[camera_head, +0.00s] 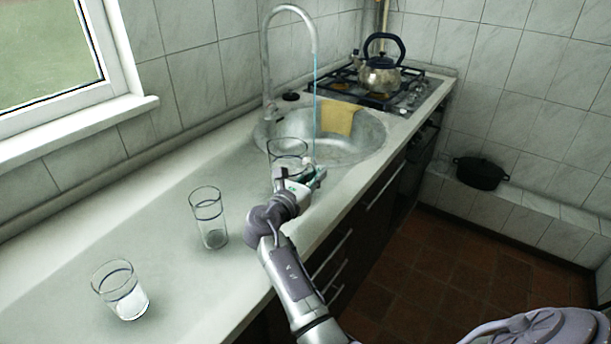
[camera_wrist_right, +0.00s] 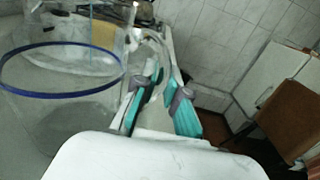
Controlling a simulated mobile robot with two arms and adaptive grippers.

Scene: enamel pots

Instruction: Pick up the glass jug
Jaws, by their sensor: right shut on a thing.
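The glass jug (camera_head: 287,148) is clear and stands upright at the near-left edge of the sink in the head view. It shows large at the left of the right wrist view (camera_wrist_right: 62,112), with a blue rim. My right gripper (camera_head: 307,177) is at the jug's right side. In the right wrist view its teal-padded fingers (camera_wrist_right: 168,92) are beside the jug's wall and shut on what looks like its handle. The fingers partly hide the grip, and the arm covers the jug's lower part. I cannot tell whether the jug touches the counter. My left gripper is out of view.
Two clear glasses (camera_head: 209,220) (camera_head: 122,292) stand on the counter at left. Behind the jug are the round sink (camera_head: 350,153), a yellow cloth (camera_head: 338,118) and a tall faucet (camera_head: 265,50) with a thin blue line below its spout. A kettle (camera_head: 381,77) sits on the stove.

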